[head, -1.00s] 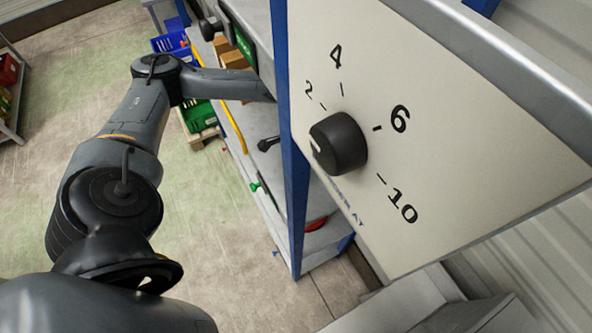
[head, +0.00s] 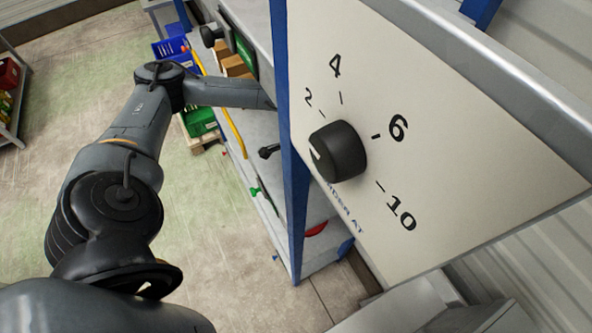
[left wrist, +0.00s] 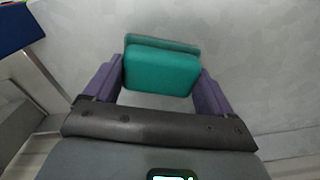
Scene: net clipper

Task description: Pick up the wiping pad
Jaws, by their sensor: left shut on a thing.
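The wiping pad (left wrist: 160,70) is a teal block that shows in the left wrist view, between the two purple fingers of my left gripper (left wrist: 162,84). The fingers are shut on its left and right sides. A pale grey surface lies behind the pad; I cannot tell whether the pad touches it. In the head view my left arm reaches behind the blue post and white panel, so the left gripper and the pad are hidden there. My right gripper shows in neither view.
A white panel (head: 430,150) with a black knob (head: 338,151) and numbers fills the right of the head view. A blue post (head: 291,170) stands beside it. Shelves (head: 318,245) hold coloured items. A green crate (head: 200,121) stands left of the shelves. Open floor lies at the left.

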